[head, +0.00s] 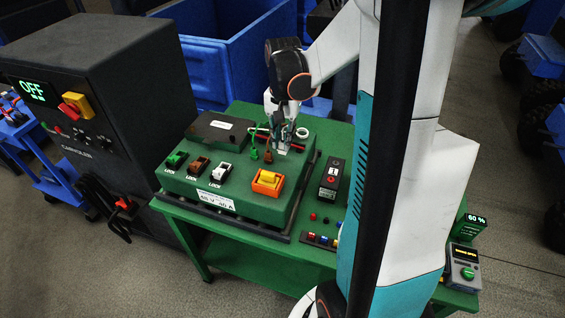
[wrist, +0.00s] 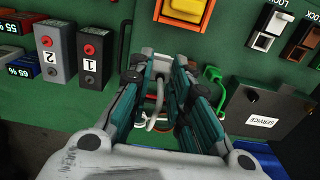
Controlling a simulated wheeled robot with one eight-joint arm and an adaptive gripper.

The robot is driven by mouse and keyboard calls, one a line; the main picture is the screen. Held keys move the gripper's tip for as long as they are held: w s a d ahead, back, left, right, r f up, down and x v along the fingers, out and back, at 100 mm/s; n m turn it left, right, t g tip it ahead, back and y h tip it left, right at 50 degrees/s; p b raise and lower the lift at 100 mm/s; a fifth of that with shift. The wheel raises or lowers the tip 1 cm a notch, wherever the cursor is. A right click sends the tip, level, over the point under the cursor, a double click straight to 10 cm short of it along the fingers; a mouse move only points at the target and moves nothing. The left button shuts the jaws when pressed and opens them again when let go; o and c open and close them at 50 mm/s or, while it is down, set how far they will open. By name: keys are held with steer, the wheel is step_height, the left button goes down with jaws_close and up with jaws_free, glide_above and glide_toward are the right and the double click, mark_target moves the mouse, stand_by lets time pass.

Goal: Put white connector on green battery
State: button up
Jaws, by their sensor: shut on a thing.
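The green battery (head: 258,205) is a large box on a green table, with a front label that reads about 48 V. My gripper (head: 283,143) is low over its back right part. In the wrist view my gripper (wrist: 160,72) has its fingers closed in, with a pale cable (wrist: 152,118) looping between them. The white connector on that cable is mostly hidden by the fingers. A white latch marked LOCK (head: 222,172) sits on the battery top, left of an orange-framed yellow switch (head: 267,182). It also shows in the wrist view (wrist: 264,41).
Green (head: 175,160) and brown (head: 199,164) latches sit beside the white one. Green and brown cable plugs stand close to my gripper's left. A black service box (head: 212,129) is at the battery's back left. Black block 1 (head: 332,180) stands to the right.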

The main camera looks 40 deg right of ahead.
mark_target(283, 141)
steer(key=shift+f+b, duration=1)
steer(key=shift+f, duration=3.4)
steer(key=shift+f, duration=0.2)
steer(key=o, duration=0.7)
steer(key=shift+r, duration=0.1)
step_height(283, 141, up, 12)
steer(key=p, duration=0.3)
steer(key=shift+r, duration=0.15)
